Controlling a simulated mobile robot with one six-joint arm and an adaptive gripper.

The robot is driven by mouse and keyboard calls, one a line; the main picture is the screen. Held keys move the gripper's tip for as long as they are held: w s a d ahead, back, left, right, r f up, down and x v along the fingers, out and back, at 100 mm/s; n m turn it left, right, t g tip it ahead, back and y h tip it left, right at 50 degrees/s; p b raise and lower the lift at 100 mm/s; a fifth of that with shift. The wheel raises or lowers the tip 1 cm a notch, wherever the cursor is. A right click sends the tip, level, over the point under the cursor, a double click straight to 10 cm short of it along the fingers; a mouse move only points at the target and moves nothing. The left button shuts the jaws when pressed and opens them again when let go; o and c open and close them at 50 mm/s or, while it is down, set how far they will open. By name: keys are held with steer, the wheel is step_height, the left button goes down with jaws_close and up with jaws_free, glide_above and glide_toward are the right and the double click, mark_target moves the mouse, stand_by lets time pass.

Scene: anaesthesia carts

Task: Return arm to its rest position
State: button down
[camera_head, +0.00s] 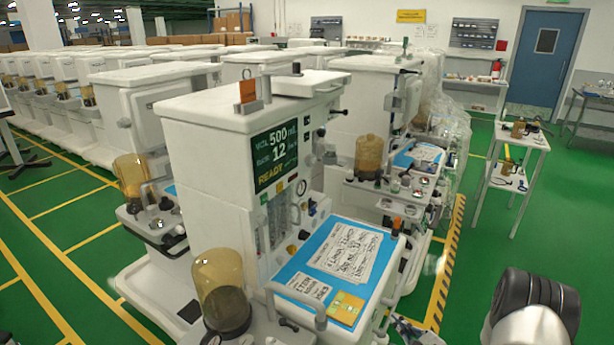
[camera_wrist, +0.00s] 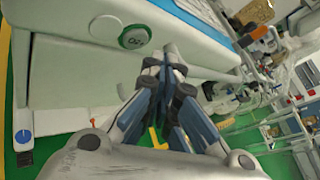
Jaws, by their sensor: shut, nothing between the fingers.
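My gripper (camera_wrist: 170,65) shows in the wrist view with its fingers together and nothing between them. Its tips are near the edge of a white cart with a blue top, beside a round green-and-white "O2" label (camera_wrist: 134,36). I cannot tell whether the tips touch the cart. In the head view, a part of my arm (camera_head: 535,305) shows at the bottom right, black and white, over the green floor. The gripper itself does not show in the head view.
A white anaesthesia cart (camera_head: 205,140) with a screen, amber canister (camera_head: 222,285) and blue work surface (camera_head: 300,265) stands in front. More carts stand behind it. A small white side table (camera_head: 522,140) is at the right. Green floor (camera_head: 490,240) lies open between.

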steer(key=w+a+r+n+g+y, duration=0.15)
steer(key=a+r+n+y, duration=0.3)
steer(key=a+r, duration=0.45)
steer(key=s+a+r+n+g+y, duration=0.2)
steer(key=s+a+r+n+g, duration=0.8)
steer(key=s+a+r, duration=0.55)
steer(key=s+r+n+g+h, duration=0.1)
steer(key=s+r+n+h, duration=0.5)
steer(key=s, duration=0.5)
steer(key=s+d+r+n+t+h, duration=0.2)
steer(key=s+d+n+h, duration=0.3)
steer(key=s+d, duration=0.3)
steer(key=shift+d+r+n+t, duration=0.3)
steer(key=shift+r+n+t, duration=0.1)
steer(key=shift+n+t, duration=0.2)
steer(key=shift+a, duration=0.1)
